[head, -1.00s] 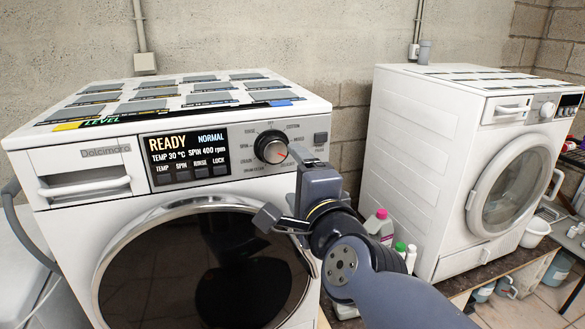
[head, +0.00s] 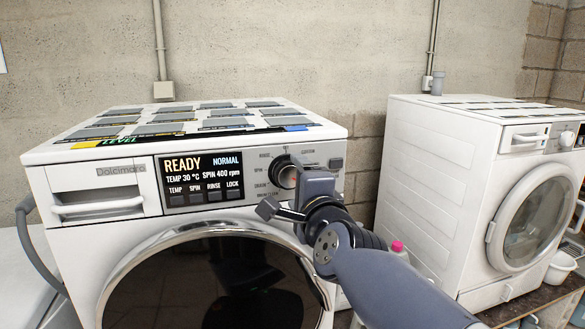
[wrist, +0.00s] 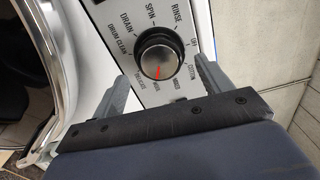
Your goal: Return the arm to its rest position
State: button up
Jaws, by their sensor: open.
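My gripper (wrist: 165,85) is open in the wrist view, its two grey fingers apart on either side of the view of the dial. The black dial (wrist: 160,58) with a red pointer lies beyond the fingertips, and I see no contact. In the head view my gripper (head: 300,178) is in front of the washer's panel, partly covering the dial (head: 285,172). My arm (head: 385,285) reaches in from the lower right. The near washer (head: 255,215) has a lit display (head: 201,178) reading READY, NORMAL, TEMP 30 °C, SPIN 400 rpm.
The washer's round door (head: 180,285) is shut below my gripper. A second white washer (head: 430,190) stands to the right. A bottle with a pink cap (head: 397,246) stands between them, behind my arm. A concrete wall (head: 290,60) closes the back.

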aim_at(292, 177)
jog(key=shift+x, duration=1.75)
jog(key=shift+s, duration=0.1)
